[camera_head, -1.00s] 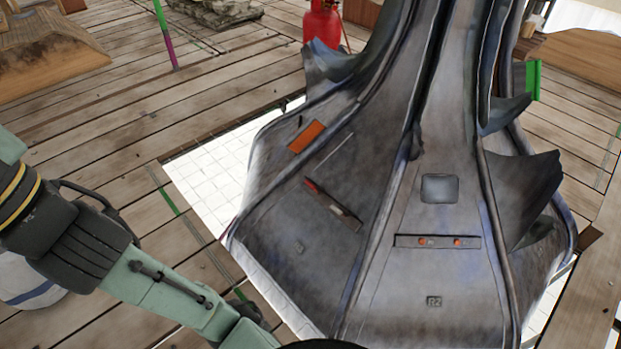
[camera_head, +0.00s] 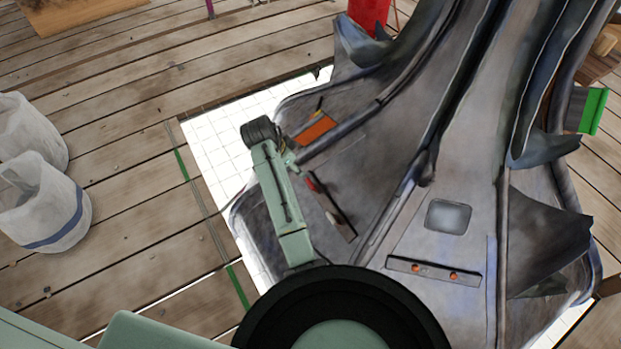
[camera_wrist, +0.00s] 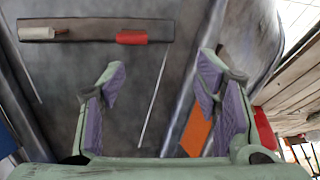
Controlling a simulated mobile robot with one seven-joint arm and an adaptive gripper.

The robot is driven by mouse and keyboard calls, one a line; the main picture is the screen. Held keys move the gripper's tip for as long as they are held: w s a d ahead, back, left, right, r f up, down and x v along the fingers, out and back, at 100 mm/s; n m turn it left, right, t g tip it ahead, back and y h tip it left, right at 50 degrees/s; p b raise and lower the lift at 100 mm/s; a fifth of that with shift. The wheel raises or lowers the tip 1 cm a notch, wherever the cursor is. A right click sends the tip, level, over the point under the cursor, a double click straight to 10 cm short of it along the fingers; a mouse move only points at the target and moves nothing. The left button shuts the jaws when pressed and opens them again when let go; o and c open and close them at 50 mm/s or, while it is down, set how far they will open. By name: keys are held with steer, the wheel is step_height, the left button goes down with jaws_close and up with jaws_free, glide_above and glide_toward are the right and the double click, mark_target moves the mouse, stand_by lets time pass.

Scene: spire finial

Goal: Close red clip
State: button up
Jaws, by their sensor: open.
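The red clip (camera_head: 312,182) is on a dark slotted strip on the left face of the grey metal spire base (camera_head: 400,235). A pale clip (camera_head: 333,217) sits lower on the same strip. In the wrist view the red clip (camera_wrist: 132,38) is at the top centre and the pale clip (camera_wrist: 37,33) at the top left. My gripper (camera_wrist: 161,85) is open and empty, its purple-padded fingers apart. The red clip lies beyond the fingertips, not between them. In the head view my arm hides the gripper's fingers for the most part.
An orange plate (camera_head: 315,130) is on the spire face near my wrist; it also shows beside the right finger in the wrist view (camera_wrist: 196,133). A panel with orange buttons (camera_head: 434,271) is on the adjoining face. White bags (camera_head: 45,205) stand on the plank floor at left.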

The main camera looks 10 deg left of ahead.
mark_target(310, 183)
steer(key=shift+m+g+h, duration=0.4)
steer(key=shift+m+g, duration=0.1)
steer(key=x, duration=0.4)
steer(key=s+d+x, duration=0.1)
steer(key=x, duration=0.3)
steer(key=s+d+x, duration=0.1)
steer(key=x, duration=0.3)
steer(key=shift+d+f, duration=0.1)
steer(key=shift+f, duration=0.2)
steer(key=c, duration=1.2)
